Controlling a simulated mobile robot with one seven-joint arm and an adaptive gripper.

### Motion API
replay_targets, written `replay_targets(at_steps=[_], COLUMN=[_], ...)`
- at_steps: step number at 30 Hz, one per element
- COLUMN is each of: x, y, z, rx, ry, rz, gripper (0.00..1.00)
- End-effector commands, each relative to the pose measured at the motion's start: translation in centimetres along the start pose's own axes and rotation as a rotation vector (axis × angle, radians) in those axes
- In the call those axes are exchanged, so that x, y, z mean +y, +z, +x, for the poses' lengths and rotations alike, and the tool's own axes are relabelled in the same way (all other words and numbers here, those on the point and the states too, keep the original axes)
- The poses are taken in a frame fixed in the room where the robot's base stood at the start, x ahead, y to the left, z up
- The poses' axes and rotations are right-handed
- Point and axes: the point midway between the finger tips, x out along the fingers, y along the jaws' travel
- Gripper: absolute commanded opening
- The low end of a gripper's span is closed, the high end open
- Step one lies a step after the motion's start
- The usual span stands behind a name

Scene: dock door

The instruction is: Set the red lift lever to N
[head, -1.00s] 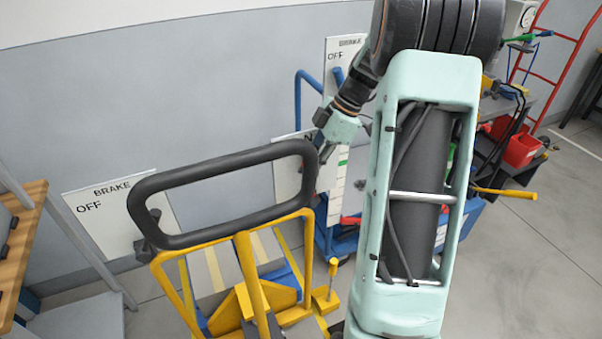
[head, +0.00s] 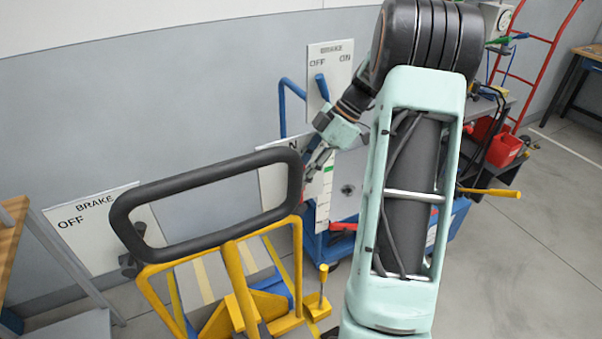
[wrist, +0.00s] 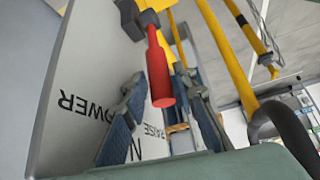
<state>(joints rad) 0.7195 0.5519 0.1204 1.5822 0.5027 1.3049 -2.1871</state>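The red lift lever (wrist: 160,75) shows in the wrist view, joined to a dark pivot at the top, its round end toward the camera. It lies between the two fingers of my gripper (wrist: 157,82), which is open with gaps visible on both sides of the lever. The light plate (wrist: 85,70) beside it carries LOWER, N and RAISE. Which mark the lever points at, I cannot tell. In the head view my gripper (head: 311,160) is beside the plate (head: 271,185), behind the black handle; the lever is mostly hidden there.
A yellow cart (head: 235,265) with a black loop handle (head: 205,228) stands close in front of my gripper. A BRAKE plate (head: 85,243) is at left, another BRAKE plate (head: 325,85) with a blue lever (head: 322,88) behind. Open floor (head: 510,270) lies at right.

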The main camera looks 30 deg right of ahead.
Motion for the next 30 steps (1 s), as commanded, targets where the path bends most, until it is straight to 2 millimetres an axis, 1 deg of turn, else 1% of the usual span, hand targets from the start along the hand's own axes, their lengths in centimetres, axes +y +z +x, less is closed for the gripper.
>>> replay_targets(at_steps=[7, 11, 14, 21, 24, 27, 30], x=[0.0, 0.0, 0.0, 0.1, 0.0, 0.0, 0.0], y=[0.0, 0.0, 0.0, 0.1, 0.1, 0.1, 0.0], z=[-0.1, -1.1, -2.9, -8.1, -9.9, -11.1, -11.7], rx=[0.000, 0.000, 0.000, -0.001, -0.001, 0.000, 0.000], ry=[-0.001, 0.001, 0.002, 0.003, 0.002, 0.001, 0.000], rz=[0.000, 0.000, 0.000, 0.000, 0.000, 0.001, 0.001], gripper=[0.26, 0.26, 0.26, 0.26, 0.26, 0.26, 0.26])
